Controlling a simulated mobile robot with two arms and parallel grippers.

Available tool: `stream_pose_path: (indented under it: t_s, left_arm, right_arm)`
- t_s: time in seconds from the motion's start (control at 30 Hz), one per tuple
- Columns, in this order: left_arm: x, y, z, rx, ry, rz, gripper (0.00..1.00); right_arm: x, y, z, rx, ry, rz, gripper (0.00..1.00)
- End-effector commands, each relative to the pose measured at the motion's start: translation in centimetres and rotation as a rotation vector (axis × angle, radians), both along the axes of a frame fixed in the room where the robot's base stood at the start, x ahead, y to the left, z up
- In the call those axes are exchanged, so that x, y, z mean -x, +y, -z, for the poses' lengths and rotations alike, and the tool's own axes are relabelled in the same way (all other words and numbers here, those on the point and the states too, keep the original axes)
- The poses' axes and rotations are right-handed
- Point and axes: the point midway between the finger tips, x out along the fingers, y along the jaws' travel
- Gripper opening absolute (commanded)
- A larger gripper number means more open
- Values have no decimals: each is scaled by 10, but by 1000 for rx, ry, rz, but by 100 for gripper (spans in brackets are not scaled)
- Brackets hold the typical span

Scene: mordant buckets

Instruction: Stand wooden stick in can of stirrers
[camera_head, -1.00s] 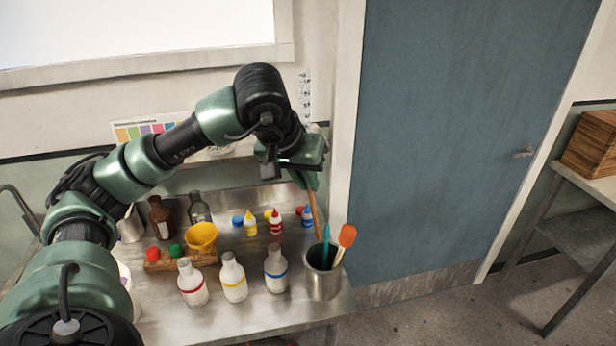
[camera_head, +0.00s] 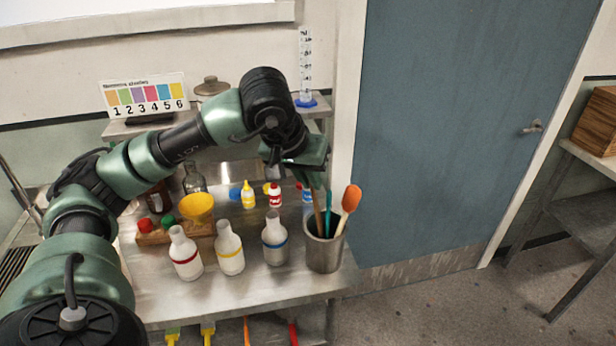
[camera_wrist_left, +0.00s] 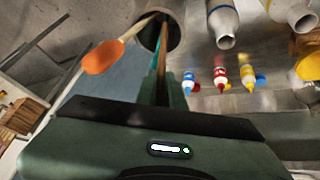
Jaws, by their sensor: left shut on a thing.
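The can of stirrers (camera_head: 324,254) is a grey metal can at the right front of the metal bench. It holds an orange-headed spatula (camera_head: 350,199) and a teal stirrer (camera_head: 328,213). My left gripper (camera_head: 313,184) is above the can, shut on the wooden stick (camera_head: 318,215). The stick slants slightly, and its lower end is hidden behind or inside the can's rim. In the left wrist view the stick (camera_wrist_left: 163,45) runs from my fingers (camera_wrist_left: 162,85) to the can's dark mouth (camera_wrist_left: 160,32). My right gripper is not in view.
White bottles with red (camera_head: 184,254), yellow (camera_head: 229,248) and blue (camera_head: 274,238) bands stand left of the can. A yellow funnel (camera_head: 198,207) and small dropper bottles (camera_head: 249,195) are behind them. A blue door (camera_head: 450,130) is to the right.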

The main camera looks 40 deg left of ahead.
Motion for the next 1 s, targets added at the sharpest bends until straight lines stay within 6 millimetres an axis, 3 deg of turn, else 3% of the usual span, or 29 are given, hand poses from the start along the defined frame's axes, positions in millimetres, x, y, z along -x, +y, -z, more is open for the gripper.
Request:
stream_pose_path:
  t_s: [0.1, 0.4, 0.9, 0.93, 1.0]
  left_arm:
    - [-2, -1, 17, 1, 0, 0, 0]
    - [-5, -4, 40, 1, 0, 0, 0]
    - [-5, -5, 45, 0, 0, -1, 0]
    - [-5, -5, 45, 0, 0, -1, 14]
    - [-5, -5, 45, 0, 0, -1, 34]
  right_arm:
    - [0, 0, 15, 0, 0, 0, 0]
    - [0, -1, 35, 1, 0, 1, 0]
    - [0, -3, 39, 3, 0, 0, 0]
    - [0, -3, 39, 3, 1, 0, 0]
    - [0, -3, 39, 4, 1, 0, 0]
